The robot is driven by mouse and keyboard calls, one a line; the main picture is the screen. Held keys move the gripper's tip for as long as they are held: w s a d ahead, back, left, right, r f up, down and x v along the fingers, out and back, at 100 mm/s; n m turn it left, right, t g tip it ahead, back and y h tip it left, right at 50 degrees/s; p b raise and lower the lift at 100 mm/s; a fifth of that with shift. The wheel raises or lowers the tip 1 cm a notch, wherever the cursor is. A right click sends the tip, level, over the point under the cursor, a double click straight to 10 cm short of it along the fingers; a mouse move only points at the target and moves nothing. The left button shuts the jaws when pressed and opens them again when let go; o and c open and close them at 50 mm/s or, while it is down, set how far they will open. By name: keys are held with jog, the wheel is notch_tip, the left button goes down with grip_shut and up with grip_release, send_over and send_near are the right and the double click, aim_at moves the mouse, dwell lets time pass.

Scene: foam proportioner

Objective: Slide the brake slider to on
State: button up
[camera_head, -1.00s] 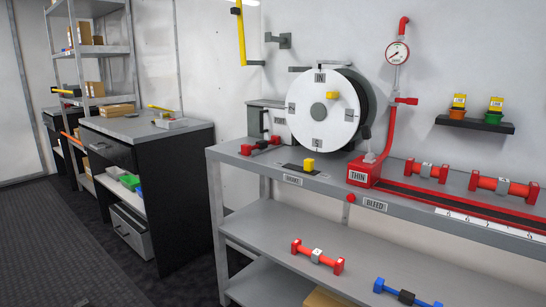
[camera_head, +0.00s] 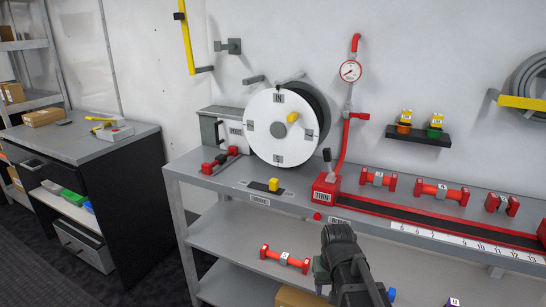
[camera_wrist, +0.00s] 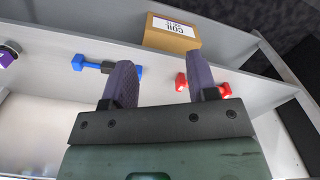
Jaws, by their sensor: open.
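The knob sits at the right end of the track. A label (camera_head: 260,202) on the bench's front edge below it is too small to read surely. My gripper shows in the wrist view (camera_wrist: 163,78) with two purple fingers wide apart and nothing between them. In the head view my dark arm is at the lower middle, in front of the bench, lower than and right of the knob. The wrist view does not show the slider.
A white reel disc (camera_head: 280,150) stands behind the slider. A red block marked THIN (camera_head: 325,193) with an upright lever is to its right. A red coupling (camera_head: 285,259) lies on the lower shelf; a blue coupling (camera_wrist: 105,66) and a cardboard box (camera_wrist: 172,33) show in the wrist view.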

jog(key=w+a+r+p, duration=0.3)
jog(key=w+r+p, duration=0.2)
jog(key=r, duration=0.2)
jog(key=w+a+r+p, duration=0.3)
jog(key=w+r+p, duration=0.1)
jog(key=r+p, duration=0.25)
notch_tip(320, 180, up, 12)
jog(key=m+p, duration=0.4)
jog(key=p, duration=0.6)
send_over(273, 180)
jog(key=shift+w+f, duration=0.1)
jog(key=shift+w, duration=0.3)
jog(key=shift+s+f+m+b, duration=0.1)
jog(key=shift+f+m+b, duration=0.2)
jog(key=shift+f+m, duration=0.2)
jog(key=shift+s+d+r, duration=0.1)
jog(key=shift+s, duration=0.05)
notch_tip(273, 180, down, 8)
jog(key=b, duration=0.8)
jog(key=shift+r, duration=0.25)
grip_shut()
